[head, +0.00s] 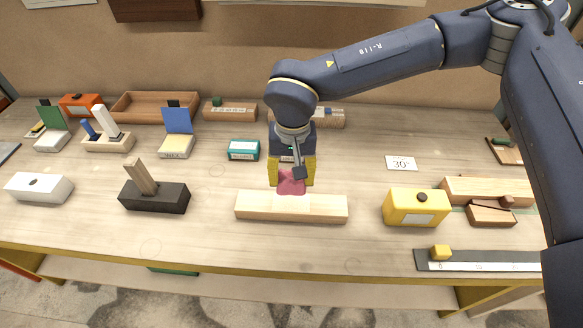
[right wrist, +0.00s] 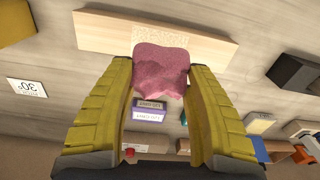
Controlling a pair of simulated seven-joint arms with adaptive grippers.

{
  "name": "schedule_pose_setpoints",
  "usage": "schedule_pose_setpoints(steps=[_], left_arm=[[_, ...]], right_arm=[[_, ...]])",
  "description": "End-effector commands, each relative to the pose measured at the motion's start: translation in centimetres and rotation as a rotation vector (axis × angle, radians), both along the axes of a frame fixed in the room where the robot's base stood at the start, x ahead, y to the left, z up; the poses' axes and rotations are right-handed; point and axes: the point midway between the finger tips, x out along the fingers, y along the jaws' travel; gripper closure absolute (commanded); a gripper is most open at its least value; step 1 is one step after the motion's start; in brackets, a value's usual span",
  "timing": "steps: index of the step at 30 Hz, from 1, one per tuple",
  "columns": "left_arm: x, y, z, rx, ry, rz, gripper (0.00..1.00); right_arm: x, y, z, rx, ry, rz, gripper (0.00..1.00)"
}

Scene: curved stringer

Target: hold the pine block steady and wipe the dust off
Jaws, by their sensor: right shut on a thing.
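The pine block (head: 325,209) is a long pale wooden bar lying flat on the bench in the middle of the head view. It also shows in the right wrist view (right wrist: 105,32), with a lighter speckled patch (right wrist: 190,45) on its face. My right gripper (head: 292,180) has yellow fingers and is shut on a pink cloth (right wrist: 162,68). The cloth (head: 291,186) hangs at the block's far edge, over its middle. I cannot tell if it presses on the block. My left gripper is in neither view.
A yellow box (head: 415,208) stands right of the block, and a black block with a wooden handle (head: 154,196) stands to its left. A teal box (head: 244,150) is behind. Bench is clear in front of the block.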

Motion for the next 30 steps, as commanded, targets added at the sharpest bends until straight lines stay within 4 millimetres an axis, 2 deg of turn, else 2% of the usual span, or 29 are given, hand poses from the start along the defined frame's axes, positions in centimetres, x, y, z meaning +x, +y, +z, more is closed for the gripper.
schedule_pose_setpoints(steps=[6, 17, 30], left_arm=[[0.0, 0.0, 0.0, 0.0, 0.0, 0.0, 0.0], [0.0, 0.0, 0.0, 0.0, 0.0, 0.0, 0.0], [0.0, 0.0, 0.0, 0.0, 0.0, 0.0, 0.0]], right_arm=[[0.0, 0.0, -1.4, 0.001, 0.0, -0.001, 0.74], [0.0, -0.1, -1.5, 0.0, -0.001, -0.001, 0.74], [0.1, -3.0, 2.5, 0.0, -0.002, -0.001, 0.74]])
